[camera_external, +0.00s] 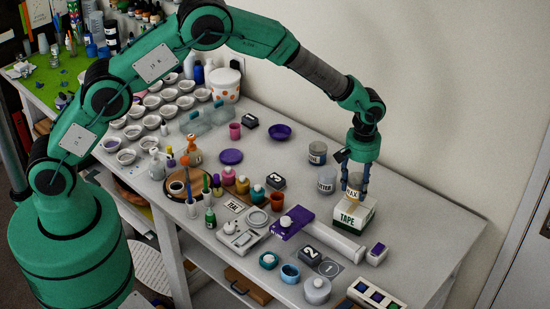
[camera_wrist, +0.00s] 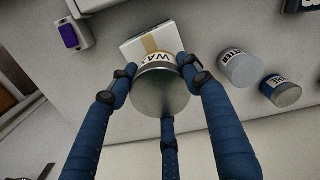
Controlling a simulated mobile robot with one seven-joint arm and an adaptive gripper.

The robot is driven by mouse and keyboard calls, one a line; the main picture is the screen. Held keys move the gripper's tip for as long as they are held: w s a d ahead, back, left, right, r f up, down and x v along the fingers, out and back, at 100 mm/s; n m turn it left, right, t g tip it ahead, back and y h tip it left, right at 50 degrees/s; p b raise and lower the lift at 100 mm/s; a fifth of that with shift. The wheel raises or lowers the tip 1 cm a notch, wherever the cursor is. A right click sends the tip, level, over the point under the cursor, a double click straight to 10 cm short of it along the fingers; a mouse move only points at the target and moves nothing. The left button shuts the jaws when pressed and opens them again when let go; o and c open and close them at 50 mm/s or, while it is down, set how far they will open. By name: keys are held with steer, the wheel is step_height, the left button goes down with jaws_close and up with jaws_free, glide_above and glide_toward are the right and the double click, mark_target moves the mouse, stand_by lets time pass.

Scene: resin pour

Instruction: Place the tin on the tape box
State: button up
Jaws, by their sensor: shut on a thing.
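The tin, labelled WAX (camera_external: 354,183), is upright at the tape box, held between the fingers of my gripper (camera_external: 355,186). In the wrist view the tin's grey metal lid (camera_wrist: 160,92) faces the camera, with my gripper's blue fingers (camera_wrist: 165,85) around it. The tape box (camera_external: 351,217) is white and green, marked TAPE, and sits on the table. In the wrist view the box (camera_wrist: 150,40), with a tan strip, shows beyond the tin. The tin appears over the box top; whether it touches is hard to tell.
A tin marked GLITTER (camera_external: 326,180) and another labelled jar (camera_external: 317,153) stand left of and behind the box. A small white box with a purple top (camera_external: 377,254) and a white roll (camera_external: 335,242) lie in front. The table behind and right is clear.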

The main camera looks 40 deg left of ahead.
mark_target(358, 193)
steer(key=shift+w+d, duration=0.15)
steer(key=shift+w, duration=0.1)
steer(key=shift+f, duration=1.75)
steer(key=shift+f, duration=0.1)
steer(key=o, duration=1.3)
step_height(358, 193, up, 12)
steer(key=shift+r, duration=0.1)
